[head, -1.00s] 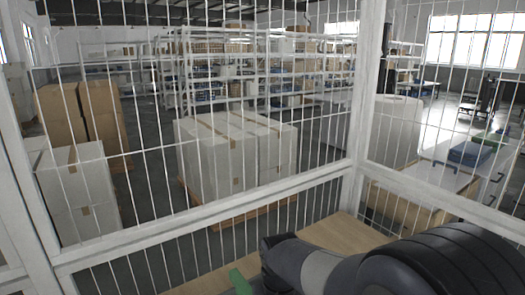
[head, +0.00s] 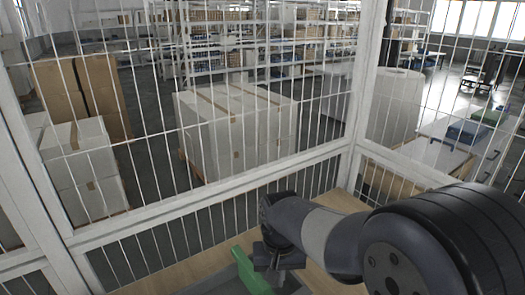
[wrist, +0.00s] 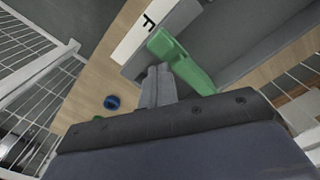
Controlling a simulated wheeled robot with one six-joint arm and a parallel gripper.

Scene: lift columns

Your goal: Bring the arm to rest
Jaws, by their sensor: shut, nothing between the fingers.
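My arm shows in the head view at the lower right, bent over a wooden bench top (head: 185,272). My gripper shows in the wrist view (wrist: 158,86), its fingers together with nothing between them. A green part (wrist: 182,60) lies just beyond the fingertips in that view; I cannot tell whether they touch it. The green part also shows at the bottom of the head view (head: 250,271), beside the dark end of my arm. The fingertips are not clear in the head view.
A white-framed mesh fence (head: 210,208) stands behind the bench. Beyond it are white cartons (head: 235,130) and brown cartons (head: 80,95). In the wrist view, a blue round thing (wrist: 112,102) lies on the wood, and a white plate with a black mark (wrist: 140,35) lies nearby.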

